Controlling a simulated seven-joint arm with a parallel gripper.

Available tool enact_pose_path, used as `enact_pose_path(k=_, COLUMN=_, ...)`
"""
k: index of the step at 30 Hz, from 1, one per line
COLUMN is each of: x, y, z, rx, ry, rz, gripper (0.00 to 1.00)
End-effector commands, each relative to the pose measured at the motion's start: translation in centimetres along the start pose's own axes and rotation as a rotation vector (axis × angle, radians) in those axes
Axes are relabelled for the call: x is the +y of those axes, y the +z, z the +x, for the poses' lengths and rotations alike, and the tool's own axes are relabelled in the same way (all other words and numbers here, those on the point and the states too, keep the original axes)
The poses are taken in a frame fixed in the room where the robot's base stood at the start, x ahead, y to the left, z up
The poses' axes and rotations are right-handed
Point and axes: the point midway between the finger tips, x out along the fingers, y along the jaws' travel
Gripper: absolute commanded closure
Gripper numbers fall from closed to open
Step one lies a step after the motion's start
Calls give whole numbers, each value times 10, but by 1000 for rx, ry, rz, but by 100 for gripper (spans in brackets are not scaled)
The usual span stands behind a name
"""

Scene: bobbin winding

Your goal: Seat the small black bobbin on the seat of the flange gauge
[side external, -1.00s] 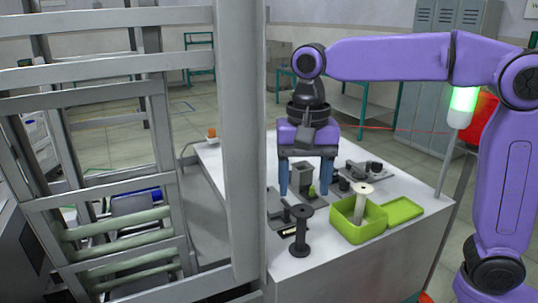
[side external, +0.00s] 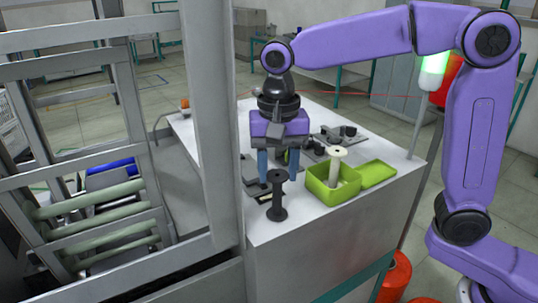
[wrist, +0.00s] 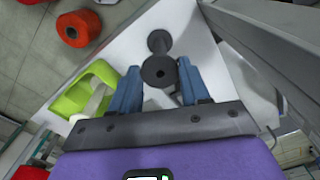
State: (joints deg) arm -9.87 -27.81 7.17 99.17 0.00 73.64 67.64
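A black bobbin (side external: 277,202) with a flange at each end stands upright near the front of the white bench. My gripper (side external: 278,175) points down at it, open, with a blue finger on either side of its top. In the wrist view the bobbin's round top flange (wrist: 160,71) lies between the two fingertips (wrist: 158,68), with a gap on both sides. Dark grey fixtures (side external: 249,181) sit left of the bobbin, and another dark fixture with short black cylinders (side external: 340,136) is behind. I cannot tell which is the flange gauge; my gripper hides part of this area.
A grey frame post (side external: 212,120) rises close on the left. Red spools (wrist: 78,28) lie beyond the bench.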

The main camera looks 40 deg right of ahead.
Motion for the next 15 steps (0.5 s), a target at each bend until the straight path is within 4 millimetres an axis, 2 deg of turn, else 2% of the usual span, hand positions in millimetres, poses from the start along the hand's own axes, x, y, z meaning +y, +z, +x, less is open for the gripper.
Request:
enact_pose_path(k=7, x=0, y=0, z=-3, rx=0, ry=0, rz=0, gripper=71)
enact_pose_path(k=15, x=0, y=0, z=-17, rx=1, ry=-1, rz=1, gripper=71)
